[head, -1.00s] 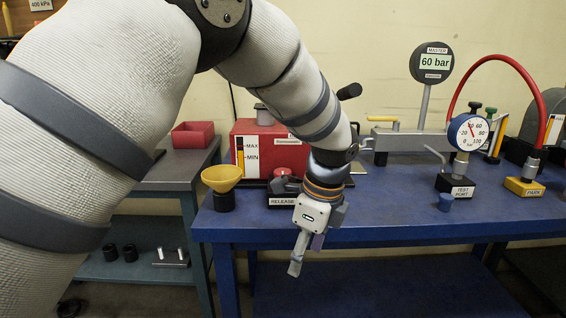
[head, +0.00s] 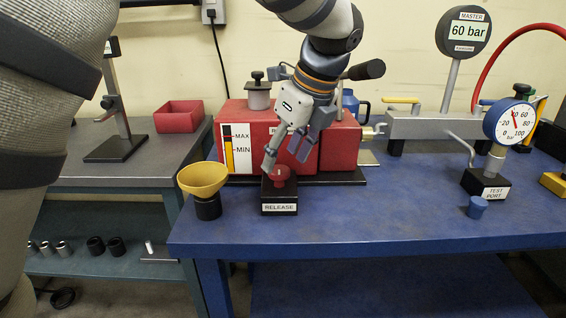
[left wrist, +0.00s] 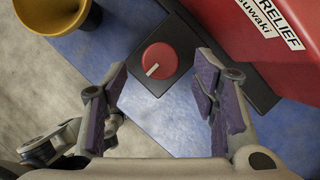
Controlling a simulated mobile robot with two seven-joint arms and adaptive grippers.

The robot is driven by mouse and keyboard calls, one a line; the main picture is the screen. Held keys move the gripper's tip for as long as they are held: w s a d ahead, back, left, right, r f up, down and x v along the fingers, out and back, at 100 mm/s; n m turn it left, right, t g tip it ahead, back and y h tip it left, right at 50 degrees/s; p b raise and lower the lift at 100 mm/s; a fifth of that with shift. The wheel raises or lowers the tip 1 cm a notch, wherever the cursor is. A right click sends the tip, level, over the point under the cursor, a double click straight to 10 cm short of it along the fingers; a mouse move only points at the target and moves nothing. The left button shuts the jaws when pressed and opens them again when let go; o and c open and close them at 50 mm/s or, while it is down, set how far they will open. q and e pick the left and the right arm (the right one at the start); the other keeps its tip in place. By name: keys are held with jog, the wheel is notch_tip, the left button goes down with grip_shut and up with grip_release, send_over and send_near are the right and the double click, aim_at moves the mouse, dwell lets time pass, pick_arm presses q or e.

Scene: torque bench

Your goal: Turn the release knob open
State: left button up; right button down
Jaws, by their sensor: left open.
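The release knob is a round red knob (head: 279,174) with a pale line on its top. It sits on a black block (head: 279,207) labelled RELEASE at the front of the blue bench. In the left wrist view the knob (left wrist: 160,60) lies just ahead of and between the fingers, apart from them. My left gripper (head: 288,160) is open and empty, pointing down just above the knob. Its purple-padded fingers also show in the left wrist view (left wrist: 165,105). My right gripper is not in view.
A red pump box (head: 340,150) with a MAX/MIN level strip stands right behind the knob. A yellow funnel (head: 203,177) stands close on the left. A gauge (head: 510,121) and a small blue cap (head: 477,207) are at the right. The bench's middle front is clear.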

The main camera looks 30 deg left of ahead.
aim_at(279, 169)
pick_arm(q)
jog(key=shift+x, duration=1.55)
jog(key=shift+c, duration=0.6)
jog(key=c, duration=1)
jog(key=shift+c, duration=0.2)
